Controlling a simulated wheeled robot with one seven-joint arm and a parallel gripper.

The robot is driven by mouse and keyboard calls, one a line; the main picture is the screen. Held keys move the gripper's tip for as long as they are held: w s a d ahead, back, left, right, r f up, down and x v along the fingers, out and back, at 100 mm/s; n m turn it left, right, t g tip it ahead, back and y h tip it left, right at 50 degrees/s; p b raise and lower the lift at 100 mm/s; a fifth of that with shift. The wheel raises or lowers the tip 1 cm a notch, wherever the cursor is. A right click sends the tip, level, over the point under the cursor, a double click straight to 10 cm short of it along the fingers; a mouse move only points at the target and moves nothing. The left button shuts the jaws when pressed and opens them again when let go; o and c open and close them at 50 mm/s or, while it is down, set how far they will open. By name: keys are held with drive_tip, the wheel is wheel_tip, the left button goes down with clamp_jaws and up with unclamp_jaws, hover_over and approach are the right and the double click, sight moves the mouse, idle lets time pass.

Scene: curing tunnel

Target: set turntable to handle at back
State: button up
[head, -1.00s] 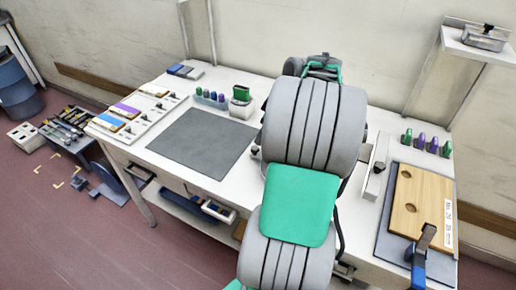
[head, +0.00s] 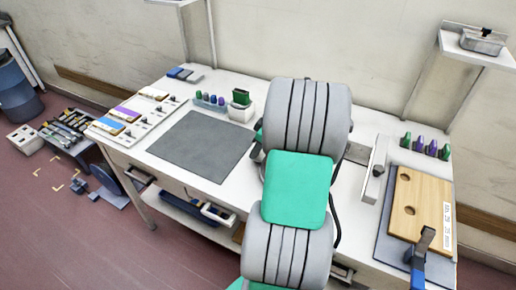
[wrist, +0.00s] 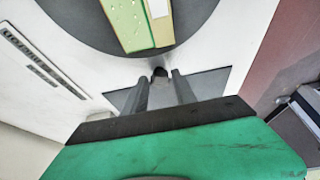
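The turntable (wrist: 95,32) is a dark grey round disc at the top of the wrist view, cut off by the frame edge. A small dark knob (wrist: 160,73), which looks like the handle, sits at the disc's near rim. My gripper (wrist: 160,82) has its two fingers apart, pointing towards the knob, which shows between the tips. I cannot tell whether either finger touches it. In the head view my arm hides the turntable and my gripper.
In the head view, a grey mat (head: 200,146) lies on the white bench left of my arm. A green-topped container (head: 241,105) stands near the mat. A wooden board with holes (head: 420,203) lies at the right. A shelf (head: 470,45) stands at the back right.

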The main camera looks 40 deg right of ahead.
clamp_jaws()
idle(1.0)
